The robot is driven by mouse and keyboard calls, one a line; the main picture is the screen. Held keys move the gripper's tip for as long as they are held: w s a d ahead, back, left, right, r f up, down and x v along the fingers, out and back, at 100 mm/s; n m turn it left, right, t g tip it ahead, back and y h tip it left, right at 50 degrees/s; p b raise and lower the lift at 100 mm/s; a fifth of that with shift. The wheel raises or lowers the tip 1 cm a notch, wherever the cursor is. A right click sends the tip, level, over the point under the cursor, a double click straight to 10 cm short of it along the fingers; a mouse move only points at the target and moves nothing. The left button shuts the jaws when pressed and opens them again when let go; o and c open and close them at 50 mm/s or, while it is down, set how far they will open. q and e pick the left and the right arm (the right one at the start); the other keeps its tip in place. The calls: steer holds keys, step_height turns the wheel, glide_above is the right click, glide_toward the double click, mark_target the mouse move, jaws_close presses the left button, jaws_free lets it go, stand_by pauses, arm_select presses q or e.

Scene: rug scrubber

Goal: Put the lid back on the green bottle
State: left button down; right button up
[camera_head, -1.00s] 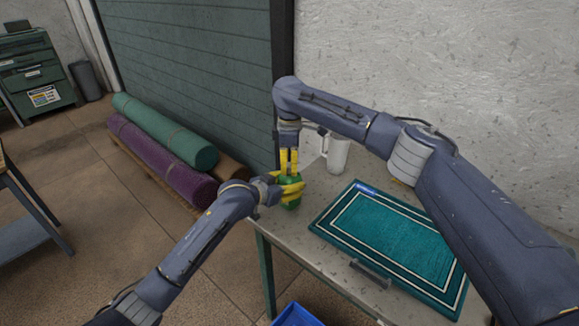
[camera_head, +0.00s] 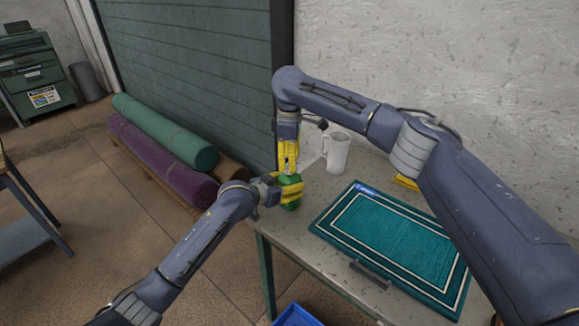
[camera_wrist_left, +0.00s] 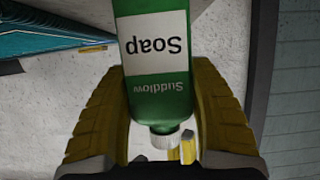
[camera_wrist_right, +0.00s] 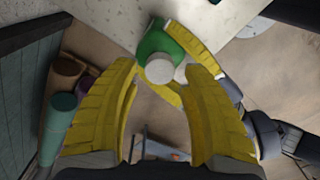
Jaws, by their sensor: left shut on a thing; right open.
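The green soap bottle (camera_head: 291,205) stands upright at the table's left corner. My left gripper (camera_head: 285,187) is shut around it from the side. The left wrist view shows the bottle (camera_wrist_left: 158,98) between my left fingers, with its label upside down in the picture. A white lid (camera_wrist_left: 164,139) sits on the bottle's mouth; I cannot tell how tightly it is seated. The lid also shows in the right wrist view (camera_wrist_right: 160,68). My right gripper (camera_head: 288,157) is open, pointing down just above the bottle, with its fingers spread on either side of the lid.
A teal rug (camera_head: 395,243) covers the table's right part. A blue bin (camera_head: 298,315) is below the front edge. A wall closes the back.

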step_height(320, 180, up, 9)
steer(key=shift+r, duration=0.15)
stand_by(0.4)
arm_select(q)
steer(key=shift+c, duration=2)
jaws_free()
steer(key=v, duration=1.2)
